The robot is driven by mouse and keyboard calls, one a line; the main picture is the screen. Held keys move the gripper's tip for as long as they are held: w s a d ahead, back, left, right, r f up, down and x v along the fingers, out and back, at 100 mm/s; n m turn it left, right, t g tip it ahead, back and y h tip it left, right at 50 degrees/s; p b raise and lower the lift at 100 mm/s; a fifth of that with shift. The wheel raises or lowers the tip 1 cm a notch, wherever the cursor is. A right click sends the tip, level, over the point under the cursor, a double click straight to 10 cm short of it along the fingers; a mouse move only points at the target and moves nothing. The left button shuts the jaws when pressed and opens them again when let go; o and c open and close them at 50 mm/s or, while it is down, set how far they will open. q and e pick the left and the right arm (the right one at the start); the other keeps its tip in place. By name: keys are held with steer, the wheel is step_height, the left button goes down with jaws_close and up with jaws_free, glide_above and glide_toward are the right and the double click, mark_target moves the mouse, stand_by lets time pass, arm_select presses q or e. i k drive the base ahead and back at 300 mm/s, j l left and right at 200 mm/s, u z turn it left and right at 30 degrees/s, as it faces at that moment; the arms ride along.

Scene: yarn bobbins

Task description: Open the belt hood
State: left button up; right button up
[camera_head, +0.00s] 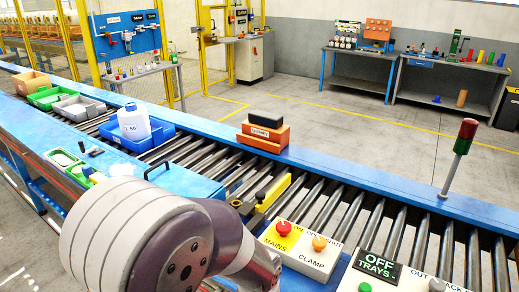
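A blue cover (188,181) with a black arched handle (158,168) lies flat at the near side of the roller conveyor, left of the middle. It looks like the belt hood, and it looks closed. A large pale, ringed arm link of mine (125,235) fills the lower left and hides part of the near blue frame. A darker link (235,245) runs from it to the right. No gripper fingers show, so I cannot see either gripper relative to the cover.
The roller conveyor (310,205) carries a blue tray (112,133) with a white jug (133,122). An orange block (264,137) stands on the far rail. A control panel (300,245) with buttons and a red-green signal post (459,160) stand at right. Open floor lies beyond.

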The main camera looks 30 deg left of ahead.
mark_target(171, 177)
steer(key=u, duration=1.6)
steer(key=i+j+z, duration=0.15)
steer(key=z, duration=0.3)
steer(key=i+j+z, duration=0.15)
steer(key=j+z, duration=0.15)
steer(key=z, duration=0.15)
steer(key=i+j+z, duration=0.1)
steer(key=j+z, duration=0.15)
steer(key=z, duration=0.2)
